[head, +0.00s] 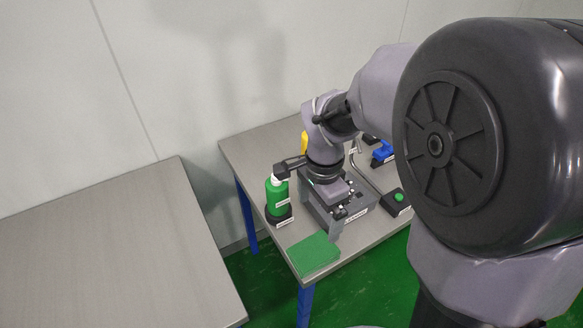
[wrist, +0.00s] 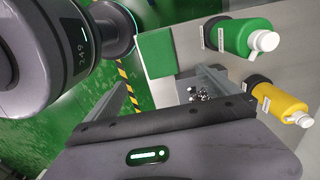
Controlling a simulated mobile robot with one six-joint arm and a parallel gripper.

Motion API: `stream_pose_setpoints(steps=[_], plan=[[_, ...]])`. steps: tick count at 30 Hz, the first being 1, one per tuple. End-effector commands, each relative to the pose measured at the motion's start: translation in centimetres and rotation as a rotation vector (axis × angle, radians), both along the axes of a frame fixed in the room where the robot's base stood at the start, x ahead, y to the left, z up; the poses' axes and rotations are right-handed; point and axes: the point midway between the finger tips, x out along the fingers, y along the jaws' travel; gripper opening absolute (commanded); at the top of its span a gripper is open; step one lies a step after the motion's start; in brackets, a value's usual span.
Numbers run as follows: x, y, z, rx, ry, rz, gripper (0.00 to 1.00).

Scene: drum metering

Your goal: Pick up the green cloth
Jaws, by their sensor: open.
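The green cloth (head: 313,254) lies flat, as a folded rectangle, on the near left corner of the grey table. In the wrist view the cloth (wrist: 168,52) is beyond the fingertips, near the table's edge. My gripper (head: 342,208) is above the table, behind the cloth in the head view and apart from it. In the wrist view my gripper (wrist: 160,82) is open, with no object held between its fingers. The fingers are partly hidden in the head view.
A green bottle (head: 277,196) stands left of my gripper, behind the cloth. A yellow bottle (wrist: 283,104) is beside it. A small black box with a green button (head: 398,197) and a blue item (head: 382,152) are at the right. An empty grey table (head: 110,262) stands at the left.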

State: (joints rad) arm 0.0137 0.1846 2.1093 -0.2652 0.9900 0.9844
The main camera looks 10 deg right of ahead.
Motion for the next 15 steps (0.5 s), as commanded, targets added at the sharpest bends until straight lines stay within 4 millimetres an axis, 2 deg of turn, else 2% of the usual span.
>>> stream_pose_setpoints(steps=[1, 6, 9, 15], plan=[[-0.1, 0.0, -2.3, 0.0, 0.005, 0.002, 1.0], [-0.2, 0.0, -7.5, 0.001, 0.004, 0.003, 1.0], [-0.2, 0.0, -9.4, 0.001, 0.001, 0.004, 1.0], [-0.2, 0.2, -11.1, 0.001, 0.0, 0.003, 1.0]])
